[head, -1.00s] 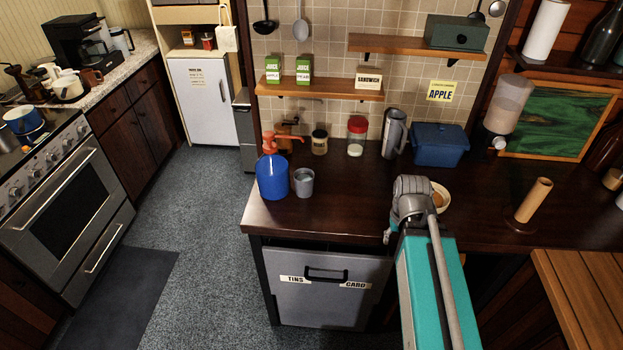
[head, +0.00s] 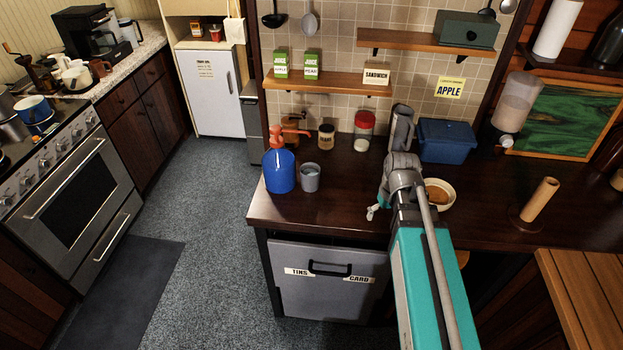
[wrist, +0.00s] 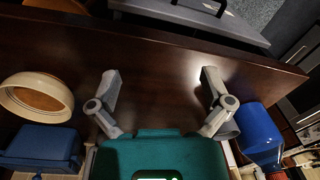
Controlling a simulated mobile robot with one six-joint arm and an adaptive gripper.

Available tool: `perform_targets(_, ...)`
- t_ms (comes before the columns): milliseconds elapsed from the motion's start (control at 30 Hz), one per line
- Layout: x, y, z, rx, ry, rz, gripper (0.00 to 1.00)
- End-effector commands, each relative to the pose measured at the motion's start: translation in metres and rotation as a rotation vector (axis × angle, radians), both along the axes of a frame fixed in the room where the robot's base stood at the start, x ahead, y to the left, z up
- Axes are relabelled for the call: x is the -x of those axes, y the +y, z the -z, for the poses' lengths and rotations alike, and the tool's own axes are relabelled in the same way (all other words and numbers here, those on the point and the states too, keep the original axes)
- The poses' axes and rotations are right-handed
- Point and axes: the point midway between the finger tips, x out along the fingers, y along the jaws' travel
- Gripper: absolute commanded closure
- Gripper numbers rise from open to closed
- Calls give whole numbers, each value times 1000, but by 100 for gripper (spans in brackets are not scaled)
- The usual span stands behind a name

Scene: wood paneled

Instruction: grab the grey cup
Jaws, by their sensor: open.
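The grey cup (head: 310,177) stands upright on the dark wooden counter, just right of the blue pump bottle (head: 279,171) in the head view. My gripper (wrist: 160,76) is open in the wrist view, with bare counter between its spread fingers. In the head view my arm reaches over the counter right of the cup, and one fingertip shows, apart from the cup. In the wrist view the blue bottle (wrist: 258,132) is right of the right finger. A grey shape behind that finger may be the cup, but it is mostly hidden.
A cream bowl (head: 439,193) sits right of my arm. Behind are jars (head: 363,131), a blue box (head: 447,140) and a shelf (head: 330,84) above. The counter's front left is clear. A grey bin (head: 329,283) is below.

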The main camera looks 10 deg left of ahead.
Motion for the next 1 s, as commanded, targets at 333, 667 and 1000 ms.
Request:
perform_targets(333, -113, 78, -34, -137, -96, -580, 0)
perform_targets(667, -190, 154, -60, -238, -233, -1071, 0)
perform_targets(1000, -209, 177, -67, -265, -290, -1228, 0)
